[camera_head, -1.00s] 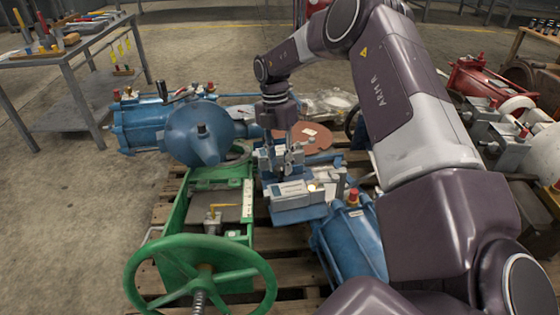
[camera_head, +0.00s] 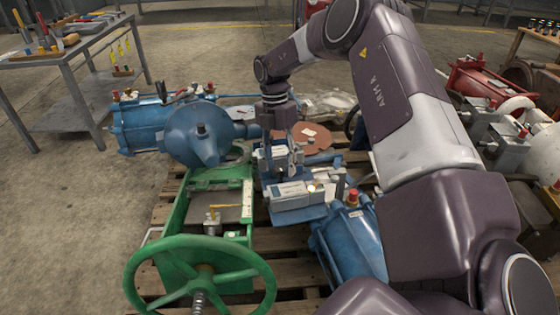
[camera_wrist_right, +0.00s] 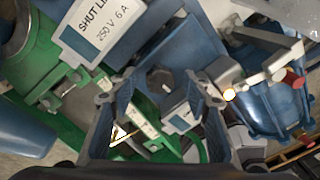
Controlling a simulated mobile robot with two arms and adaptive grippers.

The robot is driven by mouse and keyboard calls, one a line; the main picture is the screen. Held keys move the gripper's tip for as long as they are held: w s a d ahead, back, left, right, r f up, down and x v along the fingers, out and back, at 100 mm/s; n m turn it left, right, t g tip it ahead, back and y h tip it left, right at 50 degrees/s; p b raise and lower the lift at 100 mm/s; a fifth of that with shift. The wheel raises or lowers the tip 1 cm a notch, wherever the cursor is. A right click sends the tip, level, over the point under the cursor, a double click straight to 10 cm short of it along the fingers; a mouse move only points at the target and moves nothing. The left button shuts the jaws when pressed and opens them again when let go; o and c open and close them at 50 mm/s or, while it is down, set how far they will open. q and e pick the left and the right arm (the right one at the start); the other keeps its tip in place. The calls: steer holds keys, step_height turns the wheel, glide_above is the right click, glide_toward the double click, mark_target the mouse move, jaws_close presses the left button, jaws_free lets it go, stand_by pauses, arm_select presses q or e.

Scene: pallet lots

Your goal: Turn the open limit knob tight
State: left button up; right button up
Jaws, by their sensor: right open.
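My right gripper (camera_head: 282,156) points down over the grey-blue limit switch units on the pallet. In the right wrist view its two fingers (camera_wrist_right: 160,108) are spread apart, with nothing held between them. A white label (camera_wrist_right: 100,28) there reads "SHUT LI…" and "250 V 6 A", on the unit at the upper left. A dark faceted round part (camera_wrist_right: 160,77) shows beyond the fingertips; I cannot tell whether it is the open limit knob. A second grey labelled box (camera_wrist_right: 182,118) shows between the fingers. In the head view the nearer grey switch box (camera_head: 291,195) stands clear of the gripper. My left gripper is out of view.
A green valve body with a handwheel (camera_head: 200,248) stands at the front left of the wooden pallet. A blue actuator (camera_head: 200,135) lies behind it. A blue cylinder (camera_head: 352,240) lies right of the switch boxes. A brown disc (camera_head: 318,136) is behind the gripper.

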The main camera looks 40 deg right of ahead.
step_height(320, 180, up, 12)
steer(key=w+d, duration=0.1)
steer(key=w, duration=0.1)
steer(key=shift+f, duration=0.15)
stand_by(0.5)
